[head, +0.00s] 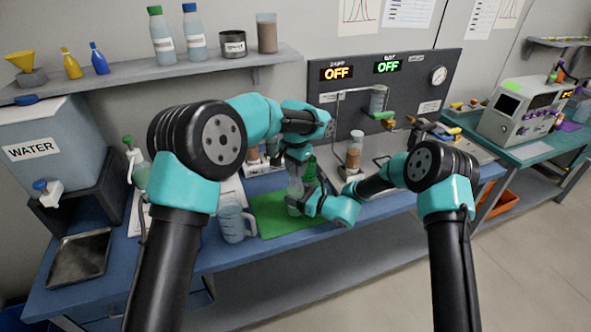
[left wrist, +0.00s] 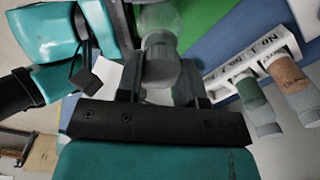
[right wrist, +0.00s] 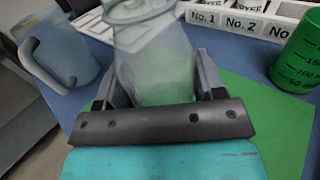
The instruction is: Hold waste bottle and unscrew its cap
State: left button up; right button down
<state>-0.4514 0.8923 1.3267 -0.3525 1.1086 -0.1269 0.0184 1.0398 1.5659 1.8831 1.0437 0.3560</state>
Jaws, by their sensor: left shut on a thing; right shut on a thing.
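The waste bottle (right wrist: 150,62) is a translucent, pale bottle standing over the green mat (head: 270,222). My right gripper (right wrist: 156,82) is shut on its body from the side, as the right wrist view shows. My left gripper (left wrist: 162,75) is above and shut on the grey cap (left wrist: 160,45) at the bottle's top; the clear bottle shows beyond it in the left wrist view. In the head view the bottle (head: 294,192) is partly hidden by both grippers. I cannot tell whether the cap is loose from the neck.
A green graduated container (right wrist: 300,52) stands close beside the bottle. A labelled white rack (left wrist: 255,60) holds vials behind. A clear jug (head: 232,220) stands left of the mat. The water tank (head: 48,150) is at far left, and the OFF-marked panel (head: 385,90) is behind.

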pick_arm(q)
jog(key=shift+r, duration=0.15)
jog(key=shift+r, duration=1.95)
pick_arm(e)
jog(key=shift+c, duration=0.7)
grip_release()
jog(key=v, duration=1.2)
